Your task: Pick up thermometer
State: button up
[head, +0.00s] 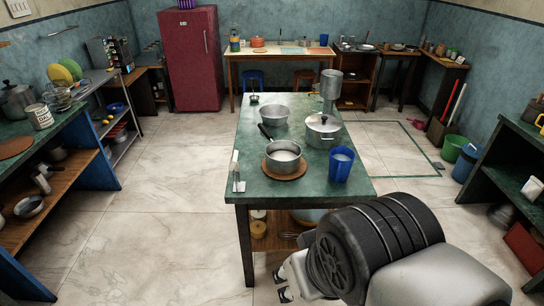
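A slim white upright thing, possibly the thermometer (236,163), is at the left edge of the green-topped table (258,187). It is too small to identify for certain. A small pale item (239,186) lies just below it in the picture. My gripper (281,285) is low in front of the table, below the tabletop and to the right of the slim thing, well apart from it. Its two dark fingertips are apart with nothing visible between them.
The tiled floor left of the table is clear.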

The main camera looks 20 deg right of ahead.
aim_at(233, 165)
jog(key=i+j+z, duration=0.3)
jog(key=i+j, duration=0.15)
jog(key=i, duration=0.25)
jog(key=i+j+z, duration=0.3)
jog(key=i+j, duration=0.3)
jog(key=i, duration=0.1)
